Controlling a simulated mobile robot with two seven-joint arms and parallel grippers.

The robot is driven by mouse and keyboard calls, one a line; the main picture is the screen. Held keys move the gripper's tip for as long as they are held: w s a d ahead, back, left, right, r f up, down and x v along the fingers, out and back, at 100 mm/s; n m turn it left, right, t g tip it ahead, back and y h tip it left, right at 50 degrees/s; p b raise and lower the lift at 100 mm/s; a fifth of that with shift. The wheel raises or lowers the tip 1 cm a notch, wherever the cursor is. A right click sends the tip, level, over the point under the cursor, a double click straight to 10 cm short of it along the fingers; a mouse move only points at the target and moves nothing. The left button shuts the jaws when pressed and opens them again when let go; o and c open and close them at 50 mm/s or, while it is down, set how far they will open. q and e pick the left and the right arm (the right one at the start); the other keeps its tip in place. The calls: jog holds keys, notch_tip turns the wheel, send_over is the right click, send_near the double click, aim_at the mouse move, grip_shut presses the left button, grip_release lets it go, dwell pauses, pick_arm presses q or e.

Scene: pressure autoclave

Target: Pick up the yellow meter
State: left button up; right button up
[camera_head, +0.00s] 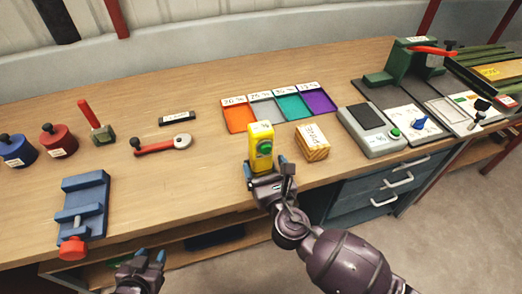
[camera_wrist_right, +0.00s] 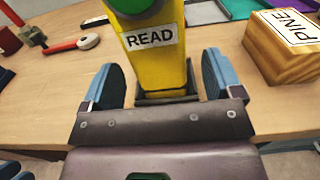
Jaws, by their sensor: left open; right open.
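The yellow meter (camera_head: 260,147) stands upright near the front edge of the wooden bench, with a green round knob on its face. In the right wrist view the meter (camera_wrist_right: 158,60) shows a white "READ" label and stands between the fingers. My right gripper (camera_head: 268,178) is open around the meter's lower part, with a finger on either side; in the wrist view the gripper (camera_wrist_right: 160,82) has a gap beside each finger. My left gripper (camera_head: 148,262) is open and empty in front of the bench at the lower left.
A wooden "PINE" block (camera_head: 312,142) stands close to the right of the meter. Coloured trays (camera_head: 239,117) lie behind it. Bare bench top lies left of the meter.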

aim_at(264, 165)
jog(key=shift+x, duration=1.7)
jog(key=c, duration=1.1)
jog(key=shift+c, duration=0.2)
